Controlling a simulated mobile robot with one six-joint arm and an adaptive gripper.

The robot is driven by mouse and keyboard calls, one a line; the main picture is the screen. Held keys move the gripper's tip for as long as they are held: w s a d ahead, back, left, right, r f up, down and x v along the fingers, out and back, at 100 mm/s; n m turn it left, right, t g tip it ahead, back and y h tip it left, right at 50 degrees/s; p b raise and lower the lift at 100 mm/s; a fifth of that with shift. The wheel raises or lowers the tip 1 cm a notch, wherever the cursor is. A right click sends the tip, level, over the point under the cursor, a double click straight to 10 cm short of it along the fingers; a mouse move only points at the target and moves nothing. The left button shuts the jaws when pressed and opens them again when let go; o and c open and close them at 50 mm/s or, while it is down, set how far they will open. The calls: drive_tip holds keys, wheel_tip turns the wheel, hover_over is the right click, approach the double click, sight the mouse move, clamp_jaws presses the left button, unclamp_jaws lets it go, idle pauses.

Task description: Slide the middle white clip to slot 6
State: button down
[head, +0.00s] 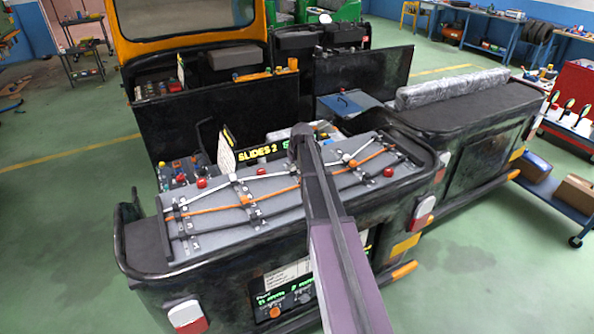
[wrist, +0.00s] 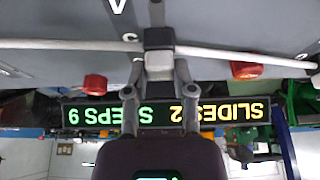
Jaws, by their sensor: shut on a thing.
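My gripper (wrist: 160,80) is shut on a pale grey-white clip (wrist: 158,64) in the wrist view, one finger on each side. The clip sits at the white cable (wrist: 225,53), below a dark block (wrist: 158,38). A letter C shows beside the block. In the head view my gripper is over the middle of the grey slotted board (head: 275,190), and my arm hides the held clip. The white cable (head: 265,175) runs across the board to both sides of my arm. Slot numbers are too small to read.
An orange cable (head: 215,208) runs in front of the white one. Red knobs (head: 202,183) stand along the board, another at the right (head: 388,171). A lit sign (wrist: 175,113) behind reads upside down "SLIDES 2 STEPS 9". A white card (head: 226,152) stands behind the board.

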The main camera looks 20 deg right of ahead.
sight(285, 165)
drive_tip(key=w, duration=0.5)
drive_tip(key=shift+w, duration=0.1)
drive_tip(key=shift+c, duration=2.2)
unclamp_jaws()
drive_tip(key=shift+w, duration=0.1)
